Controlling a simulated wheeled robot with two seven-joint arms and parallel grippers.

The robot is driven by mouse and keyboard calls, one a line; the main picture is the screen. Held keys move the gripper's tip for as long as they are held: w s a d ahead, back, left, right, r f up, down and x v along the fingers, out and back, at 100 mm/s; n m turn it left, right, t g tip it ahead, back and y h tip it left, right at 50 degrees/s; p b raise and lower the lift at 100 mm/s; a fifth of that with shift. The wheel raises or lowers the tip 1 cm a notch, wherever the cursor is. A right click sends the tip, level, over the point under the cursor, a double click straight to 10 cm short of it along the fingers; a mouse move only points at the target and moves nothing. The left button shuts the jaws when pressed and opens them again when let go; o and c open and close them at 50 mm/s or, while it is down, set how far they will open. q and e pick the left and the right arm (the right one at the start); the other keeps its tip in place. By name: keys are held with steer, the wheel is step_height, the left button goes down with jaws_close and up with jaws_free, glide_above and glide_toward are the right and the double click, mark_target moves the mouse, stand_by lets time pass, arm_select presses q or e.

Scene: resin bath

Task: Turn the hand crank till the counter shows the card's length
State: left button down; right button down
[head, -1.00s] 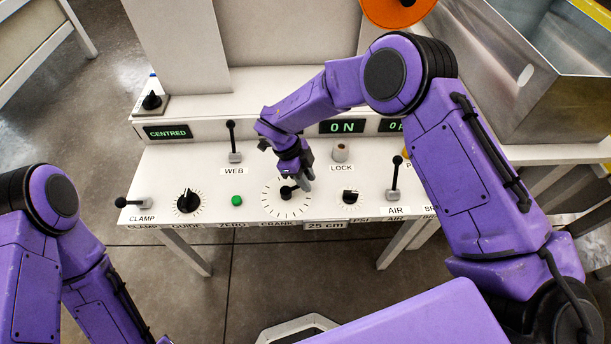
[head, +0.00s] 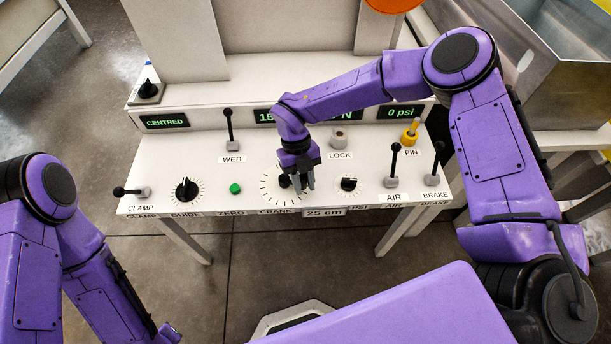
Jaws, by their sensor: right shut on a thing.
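The hand crank sits at the middle of its tick-marked dial (head: 268,196) on the white panel, above the CRANK label. My right gripper (head: 304,184) is at the right side of this dial, shut on the crank, whose knob is mostly hidden by the fingers. The green-lit counter (head: 265,117) shows digits starting with 15 at its left end. My right wrist and forearm hide its middle, and an N shows at its right end. The card (head: 324,212) on the panel's front edge reads 25 cm. My left arm is at the lower left, its gripper out of view.
The guide knob (head: 187,190) and green zero button (head: 235,188) are left of the dial. The PSI knob (head: 348,184), air lever (head: 393,165), brake lever (head: 435,165) and yellow pin (head: 411,131) are to its right. The web lever (head: 230,130) stands behind. A metal tank (head: 570,75) is at right.

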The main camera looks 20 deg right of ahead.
steer(key=a+m, duration=0.1)
steer(key=m, duration=0.1)
steer(key=s+a+m+y, duration=0.1)
steer(key=m, duration=0.1)
steer(key=shift+s+y, duration=0.2)
steer(key=shift+y, duration=0.1)
steer(key=shift+s+a+m+t+y, duration=0.15)
steer(key=shift+a+m+y, duration=0.25)
steer(key=shift+m, duration=0.5)
steer(key=shift+s+a+m+t+y, duration=0.1)
steer(key=shift+a+m+t+y, duration=0.25)
steer(key=shift+m, duration=0.55)
steer(key=shift+a, duration=0.1)
steer(key=c, duration=1)
jaws_free()
steer(key=b+v, duration=0.1)
steer(key=v, duration=0.9)
steer(key=shift+w+r, duration=0.1)
steer(key=shift+r, duration=0.15)
